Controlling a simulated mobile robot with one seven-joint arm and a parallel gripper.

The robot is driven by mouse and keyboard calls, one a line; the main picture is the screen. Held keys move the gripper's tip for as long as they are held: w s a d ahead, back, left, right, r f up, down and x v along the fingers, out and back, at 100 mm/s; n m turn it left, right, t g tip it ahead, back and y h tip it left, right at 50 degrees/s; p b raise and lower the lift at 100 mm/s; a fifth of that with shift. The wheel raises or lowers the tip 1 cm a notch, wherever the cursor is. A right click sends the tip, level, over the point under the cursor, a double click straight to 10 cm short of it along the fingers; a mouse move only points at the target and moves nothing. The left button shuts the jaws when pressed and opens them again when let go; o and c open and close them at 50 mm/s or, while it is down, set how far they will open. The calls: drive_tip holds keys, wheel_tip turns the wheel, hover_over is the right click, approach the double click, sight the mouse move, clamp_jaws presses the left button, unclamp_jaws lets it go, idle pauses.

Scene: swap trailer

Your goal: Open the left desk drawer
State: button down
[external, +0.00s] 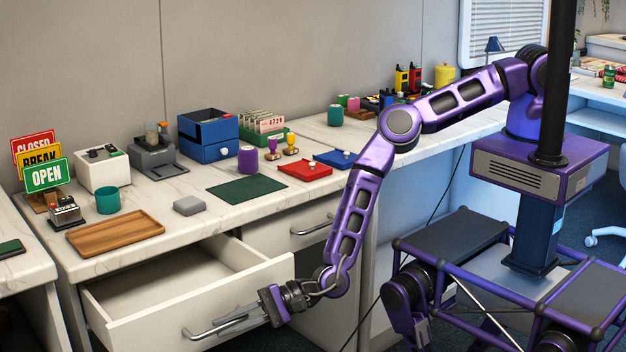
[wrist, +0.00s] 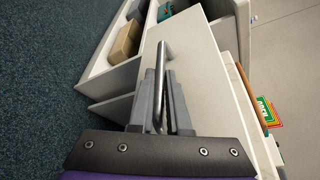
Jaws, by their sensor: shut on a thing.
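The left desk drawer (external: 150,327) is white and pulled well out from under the marble-look desktop in the external view. Its inside (external: 185,280) looks empty where it shows. A grey bar handle (external: 198,335) sits on its front. My gripper (external: 236,323) is at that handle, low in front of the drawer, with its fingers closed around the bar. In the wrist view, the handle bar (wrist: 162,70) runs between the two grey fingers of my gripper (wrist: 163,95). The pale drawer front (wrist: 205,85) lies just beyond them.
A second drawer with a handle (external: 312,227) is shut to the right. The desktop holds a wooden tray (external: 115,234), a teal cup (external: 107,200) and a blue box (external: 208,150). The wrist view shows a tan box (wrist: 125,42) in a white compartment. Dark carpet lies at left there.

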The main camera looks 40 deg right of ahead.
drive_tip(key=shift+s, duration=1.9)
drive_tip(key=c, duration=0.9)
unclamp_jaws()
drive_tip(key=v, duration=1.7)
drive_tip(key=shift+d+r, duration=0.1)
drive_tip(key=shift+d, duration=0.05)
